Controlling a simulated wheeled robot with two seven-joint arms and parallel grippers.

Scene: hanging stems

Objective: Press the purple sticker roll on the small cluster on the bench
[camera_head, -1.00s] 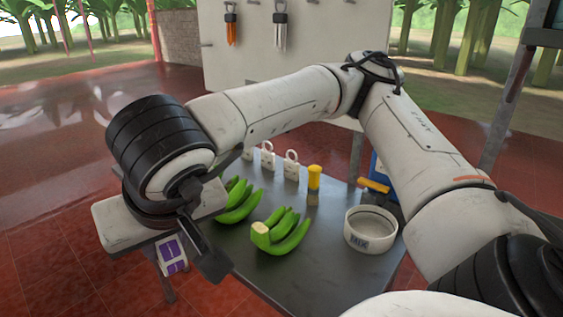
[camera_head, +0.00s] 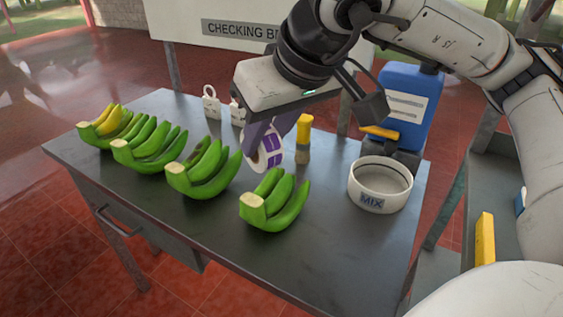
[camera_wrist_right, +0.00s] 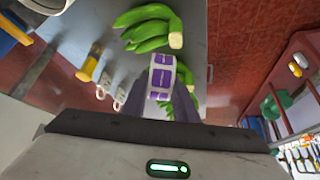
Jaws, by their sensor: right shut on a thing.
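The sticker roll (camera_head: 266,150), white with purple labels, is held in my right gripper (camera_head: 272,136) above the back middle of the bench (camera_head: 225,240). In the right wrist view the roll (camera_wrist_right: 161,77) sits between the two fingertips of the shut gripper (camera_wrist_right: 159,96). Several green banana clusters stand in a row: one at the right (camera_head: 275,201), one left of it (camera_head: 204,170), another (camera_head: 150,146), and a partly yellow one (camera_head: 110,125) at the far left. The roll shows behind and between the two right clusters; I cannot tell whether it touches one. My left gripper is out of view.
A white bowl marked MIX (camera_head: 380,186) stands at the bench's right. Behind it is a blue jug (camera_head: 408,105). A yellow-handled brush (camera_head: 303,137) and white padlock-shaped tags (camera_head: 211,103) stand toward the back. The front bench top is clear.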

